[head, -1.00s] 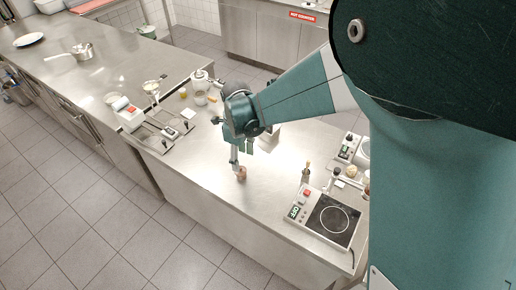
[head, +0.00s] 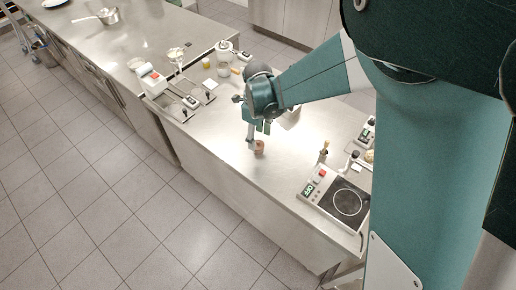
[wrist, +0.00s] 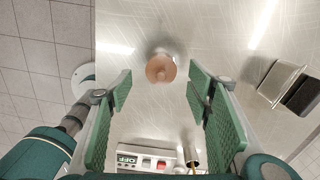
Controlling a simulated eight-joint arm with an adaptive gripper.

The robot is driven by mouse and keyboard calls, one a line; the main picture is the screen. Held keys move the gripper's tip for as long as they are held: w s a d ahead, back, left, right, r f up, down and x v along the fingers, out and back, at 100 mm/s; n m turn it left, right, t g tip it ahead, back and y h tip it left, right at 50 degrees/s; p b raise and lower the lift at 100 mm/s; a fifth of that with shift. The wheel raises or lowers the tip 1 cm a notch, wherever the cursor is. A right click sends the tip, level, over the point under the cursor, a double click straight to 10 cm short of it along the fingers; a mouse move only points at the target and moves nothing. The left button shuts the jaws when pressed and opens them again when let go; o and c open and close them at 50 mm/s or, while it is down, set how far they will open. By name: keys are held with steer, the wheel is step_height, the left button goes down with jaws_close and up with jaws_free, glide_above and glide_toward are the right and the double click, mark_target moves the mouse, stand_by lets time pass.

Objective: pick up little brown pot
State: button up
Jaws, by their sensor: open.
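The little brown pot (head: 259,147) stands on the steel counter (head: 225,158), near its front edge. In the wrist view the pot (wrist: 160,69) shows from above as a round brown shape with a small knob in the middle. My gripper (head: 252,141) points down right beside the pot in the head view. In the wrist view my gripper (wrist: 163,82) is open, with one green pad to the left of the pot and one to the right. The pot lies ahead between the pads, and neither is seen touching it.
An induction hob (head: 346,201) with a red button stands to the right on the counter. A small bottle (head: 323,154) stands behind it. The counter around the pot is clear.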

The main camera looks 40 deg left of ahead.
mark_target(258, 144)
steer(key=shift+f, duration=0.1)
steer(key=shift+w+f, duration=0.1)
steer(key=shift+f, duration=2.4)
steer(key=c, duration=1.3)
